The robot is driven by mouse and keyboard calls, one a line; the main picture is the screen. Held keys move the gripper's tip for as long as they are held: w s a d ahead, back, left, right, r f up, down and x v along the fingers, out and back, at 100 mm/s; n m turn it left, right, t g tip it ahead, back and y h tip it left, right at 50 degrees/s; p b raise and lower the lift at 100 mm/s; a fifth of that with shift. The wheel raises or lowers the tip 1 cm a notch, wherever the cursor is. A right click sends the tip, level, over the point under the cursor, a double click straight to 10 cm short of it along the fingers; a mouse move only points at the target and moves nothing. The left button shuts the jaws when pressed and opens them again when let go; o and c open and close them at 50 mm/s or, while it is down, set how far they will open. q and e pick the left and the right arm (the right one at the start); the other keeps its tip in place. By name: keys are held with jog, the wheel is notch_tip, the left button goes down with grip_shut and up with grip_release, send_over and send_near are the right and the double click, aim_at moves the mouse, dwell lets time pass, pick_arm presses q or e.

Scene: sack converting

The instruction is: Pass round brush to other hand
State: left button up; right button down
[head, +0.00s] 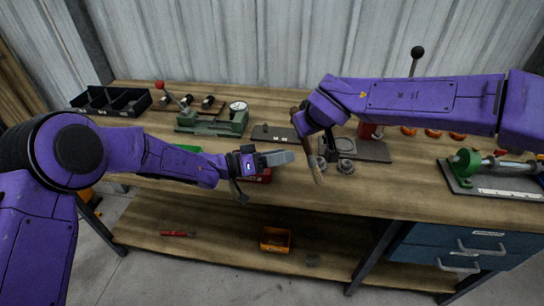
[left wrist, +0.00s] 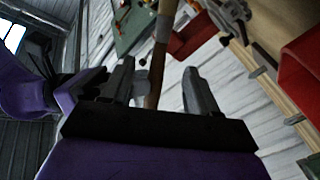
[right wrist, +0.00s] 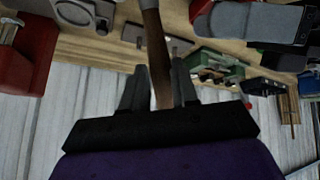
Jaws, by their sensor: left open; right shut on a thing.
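The round brush (head: 312,158) has a long brown handle and hangs tilted above the front of the workbench in the head view. My right gripper (head: 305,124) is shut on its upper part; in the right wrist view the brown handle (right wrist: 154,50) runs between the fingers (right wrist: 159,68). My left gripper (head: 285,158) is open, its fingers pointing right towards the lower part of the brush. In the left wrist view the brush (left wrist: 158,50) shows across the gap between the open fingers (left wrist: 159,68). Whether it lies inside them is unclear.
The wooden workbench (head: 400,190) carries a green fixture (head: 212,122), a dial gauge (head: 238,106), a black divided bin (head: 112,101) and a green-ended device (head: 468,162). A red bin (head: 262,176) sits below my left gripper. A yellow bin (head: 275,240) stands on the lower shelf.

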aim_at(313, 149)
pick_arm(q)
jog(key=x, duration=1)
jog(key=shift+d, duration=0.1)
jog(key=shift+c, duration=0.3)
jog(key=c, duration=1)
pick_arm(e)
jog(key=c, duration=0.8)
grip_release()
